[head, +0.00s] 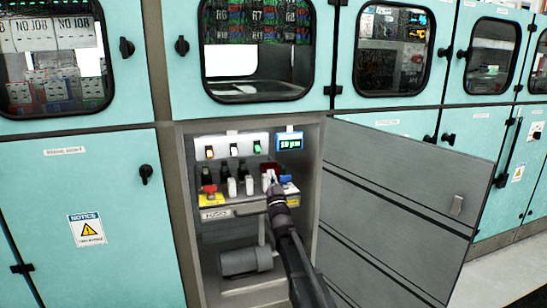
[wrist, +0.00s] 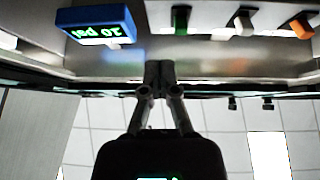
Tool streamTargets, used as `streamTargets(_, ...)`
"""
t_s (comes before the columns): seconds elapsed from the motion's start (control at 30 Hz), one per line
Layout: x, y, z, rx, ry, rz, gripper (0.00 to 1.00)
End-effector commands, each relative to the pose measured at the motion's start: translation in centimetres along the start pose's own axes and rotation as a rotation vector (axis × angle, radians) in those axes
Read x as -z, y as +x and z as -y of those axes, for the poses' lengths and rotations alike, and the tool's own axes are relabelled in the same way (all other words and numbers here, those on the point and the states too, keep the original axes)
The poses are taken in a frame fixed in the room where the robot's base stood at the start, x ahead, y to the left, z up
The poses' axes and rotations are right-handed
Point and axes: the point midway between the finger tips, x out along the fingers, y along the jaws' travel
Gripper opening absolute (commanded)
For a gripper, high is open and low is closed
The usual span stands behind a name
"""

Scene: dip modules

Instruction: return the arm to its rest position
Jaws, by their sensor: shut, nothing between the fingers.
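My arm reaches from the bottom of the head view into an open cabinet bay (head: 308,200). My gripper (head: 268,178) is inside the bay, in front of the row of small switches and bottles. In the wrist view my gripper (wrist: 159,72) is shut with its fingertips together and nothing between them. The arm hides part of the items behind it.
The blue display (head: 289,141) and switch panel (head: 232,146) sit above my gripper; the display also shows in the wrist view (wrist: 97,25). A grey motor-like cylinder (head: 246,261) lies below. The open grey door (head: 395,215) stands close to my arm's right.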

Motion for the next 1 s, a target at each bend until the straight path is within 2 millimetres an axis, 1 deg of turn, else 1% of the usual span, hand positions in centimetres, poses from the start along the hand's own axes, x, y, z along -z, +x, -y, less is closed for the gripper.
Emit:
streamTargets(0.03, -0.3, -0.9, -0.6, -0.011, -0.004, 0.050, 0.00)
streamTargets(0.17, -2.0, -2.9, -2.1, -0.043, -0.014, 0.207, 0.00)
streamTargets(0.27, -3.2, -4.8, -3.2, -0.066, -0.021, 0.331, 0.00)
streamTargets(0.47, -5.5, -9.4, -5.2, -0.113, -0.028, 0.580, 0.00)
streamTargets(0.67, -7.1, -15.0, -7.0, -0.157, -0.027, 0.829, 0.00)
streamTargets(0.7, -7.3, -16.2, -7.3, -0.165, -0.026, 0.880, 0.00)
streamTargets(0.87, -7.8, -21.4, -8.2, -0.195, -0.021, 1.078, 0.00)
streamTargets(0.9, -7.9, -22.8, -8.4, -0.202, -0.018, 1.129, 0.00)
streamTargets(0.97, -7.8, -24.8, -8.7, -0.213, -0.014, 1.203, 0.00)
streamTargets(1.0, -7.8, -26.2, -8.9, -0.220, -0.010, 1.254, 0.00)
